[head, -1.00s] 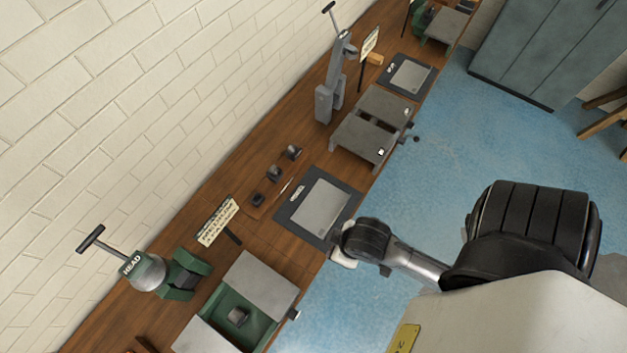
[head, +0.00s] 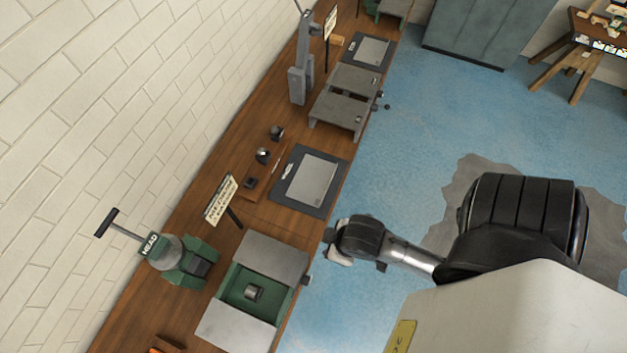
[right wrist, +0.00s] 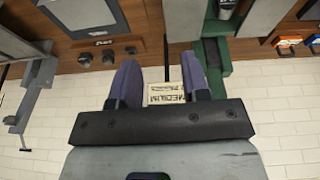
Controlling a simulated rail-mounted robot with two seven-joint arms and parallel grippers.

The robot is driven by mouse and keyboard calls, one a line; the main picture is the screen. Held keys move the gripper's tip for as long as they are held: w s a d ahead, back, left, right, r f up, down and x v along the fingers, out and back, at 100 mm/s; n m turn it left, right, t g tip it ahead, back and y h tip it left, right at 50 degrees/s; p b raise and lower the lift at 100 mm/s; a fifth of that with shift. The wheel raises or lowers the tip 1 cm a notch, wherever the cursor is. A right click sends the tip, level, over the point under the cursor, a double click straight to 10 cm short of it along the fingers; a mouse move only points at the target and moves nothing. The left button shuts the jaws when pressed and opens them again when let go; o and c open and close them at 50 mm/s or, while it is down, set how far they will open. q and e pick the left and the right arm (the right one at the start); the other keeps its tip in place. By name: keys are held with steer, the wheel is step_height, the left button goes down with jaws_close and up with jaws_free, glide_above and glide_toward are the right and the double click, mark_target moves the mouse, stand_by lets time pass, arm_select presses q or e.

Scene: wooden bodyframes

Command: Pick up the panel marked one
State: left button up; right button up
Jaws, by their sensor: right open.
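No panel with a readable "one" shows. A flat grey plate (head: 315,182) lies on a dark mat (head: 281,190) on the wooden bench, with a small label on the mat's left side that I cannot read. A second grey plate (head: 371,50) lies on a similar mat farther along. My right gripper (head: 334,244) is beside the bench's front edge, nearer me than the first mat and apart from it. In the right wrist view, its two fingers (right wrist: 160,82) are apart with nothing gripped; a sign is visible beyond them. My left gripper is not in view.
A green press marked HEAD (head: 180,262), a green fixture with grey plates (head: 268,252), a sign (head: 221,199), a grey fixture (head: 345,102) and a tall grey press (head: 303,70) stand on the bench. A cabinet (head: 485,28) stands behind. Blue floor (head: 400,160) beside the bench is clear.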

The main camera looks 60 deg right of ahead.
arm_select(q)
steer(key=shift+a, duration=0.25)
arm_select(e)
steer(key=shift+a, duration=0.25)
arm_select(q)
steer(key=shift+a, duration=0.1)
arm_select(e)
steer(key=shift+a, duration=0.1)
steer(key=shift+c, duration=0.9)
